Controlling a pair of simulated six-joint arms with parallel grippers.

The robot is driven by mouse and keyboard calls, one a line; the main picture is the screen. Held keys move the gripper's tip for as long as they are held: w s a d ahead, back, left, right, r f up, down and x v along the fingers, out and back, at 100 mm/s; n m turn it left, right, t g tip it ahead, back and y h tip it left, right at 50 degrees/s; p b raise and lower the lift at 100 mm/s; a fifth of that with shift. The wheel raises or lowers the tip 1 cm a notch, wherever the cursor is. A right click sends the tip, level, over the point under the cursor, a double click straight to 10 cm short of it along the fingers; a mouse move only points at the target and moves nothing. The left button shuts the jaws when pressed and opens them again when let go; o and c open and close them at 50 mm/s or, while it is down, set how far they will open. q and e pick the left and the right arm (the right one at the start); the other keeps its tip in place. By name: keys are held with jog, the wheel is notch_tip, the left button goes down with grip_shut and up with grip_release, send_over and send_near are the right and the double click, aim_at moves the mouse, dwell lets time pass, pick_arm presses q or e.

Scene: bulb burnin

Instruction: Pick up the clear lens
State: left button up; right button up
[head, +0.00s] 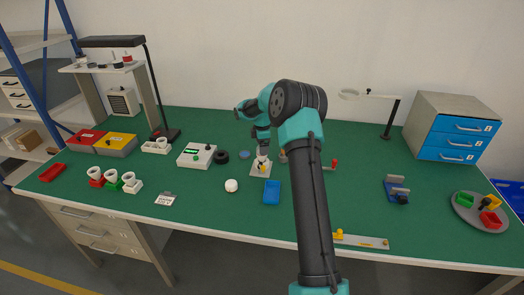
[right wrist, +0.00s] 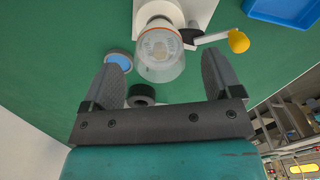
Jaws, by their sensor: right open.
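The clear lens (right wrist: 160,60) is a transparent cup shape with an orange-red ring, seen in the right wrist view on a white fixture (right wrist: 182,10) with a yellow-knobbed lever (right wrist: 238,41). In the head view the fixture (head: 259,174) stands mid-table, and the lens is too small to make out clearly. My right gripper (right wrist: 165,60) is open, with one finger on each side of the lens in the picture; contact cannot be told. In the head view the right gripper (head: 263,149) is just above the fixture. My left gripper is not in view.
A blue tray (head: 272,192) and a white round object (head: 231,185) lie in front of the fixture.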

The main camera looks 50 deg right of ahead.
jog(key=shift+f, duration=0.7)
jog(key=shift+c, duration=0.3)
jog(key=c, duration=0.9)
